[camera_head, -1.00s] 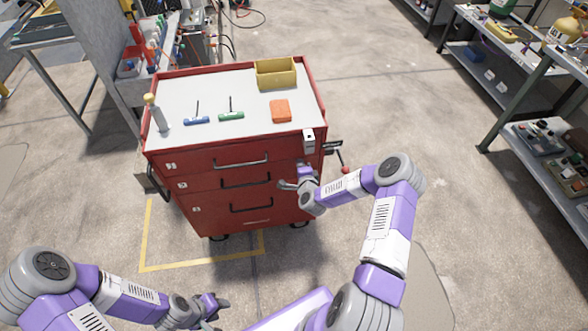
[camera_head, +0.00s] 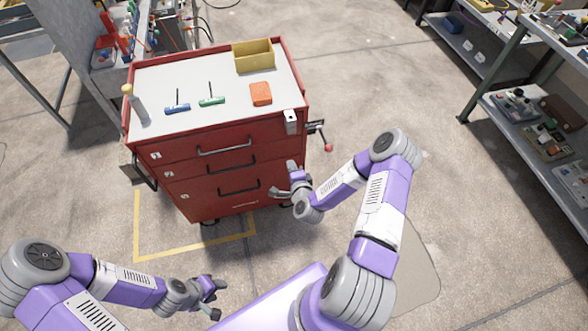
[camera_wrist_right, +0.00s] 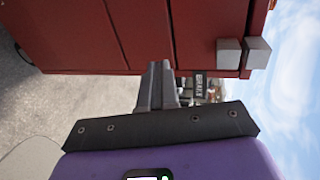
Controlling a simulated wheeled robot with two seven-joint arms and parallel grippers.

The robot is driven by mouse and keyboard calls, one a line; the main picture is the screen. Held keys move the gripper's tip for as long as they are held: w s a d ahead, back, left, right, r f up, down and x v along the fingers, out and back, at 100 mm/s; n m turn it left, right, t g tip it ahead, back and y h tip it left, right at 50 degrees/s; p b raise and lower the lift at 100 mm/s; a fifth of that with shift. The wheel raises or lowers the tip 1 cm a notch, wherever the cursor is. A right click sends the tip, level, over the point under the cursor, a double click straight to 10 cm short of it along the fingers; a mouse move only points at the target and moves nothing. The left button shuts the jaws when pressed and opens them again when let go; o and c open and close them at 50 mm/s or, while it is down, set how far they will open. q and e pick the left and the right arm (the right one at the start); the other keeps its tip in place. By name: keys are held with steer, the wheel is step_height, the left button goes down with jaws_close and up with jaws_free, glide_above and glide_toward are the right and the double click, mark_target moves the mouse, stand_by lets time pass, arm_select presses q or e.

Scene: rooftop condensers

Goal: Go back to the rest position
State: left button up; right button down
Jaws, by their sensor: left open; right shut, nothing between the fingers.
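My left gripper (camera_head: 214,299) is open and empty over the floor at the bottom of the head view. My right gripper (camera_head: 276,193) is shut with nothing in it, in front of the right side of the red tool cabinet (camera_head: 215,165). In the right wrist view its closed fingers (camera_wrist_right: 157,85) point at the cabinet's red face (camera_wrist_right: 120,35). I cannot tell whether they touch it.
A red-knobbed lever (camera_head: 327,146) sticks out at the right. Shelving (camera_head: 520,125) stands far right. Floor between is clear.

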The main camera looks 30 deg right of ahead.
steer(key=shift+v, duration=1.1)
steer(key=s+a+f+n+g+y, duration=0.2)
steer(key=a+f+n+g+y, duration=0.25)
steer(key=a, duration=0.55)
steer(key=s+a+f+n+g+y, duration=0.1)
steer(key=s+a+n+g+y, duration=0.1)
steer(key=s+a+n+g, duration=0.2)
steer(key=s+a+f+n+g+y, duration=0.2)
steer(key=s+a+n+g, duration=0.3)
steer(key=s+n, duration=0.5)
steer(key=s+a, duration=0.1)
steer(key=s, duration=0.2)
steer(key=shift+a+f, duration=0.1)
steer(key=shift+a, duration=0.05)
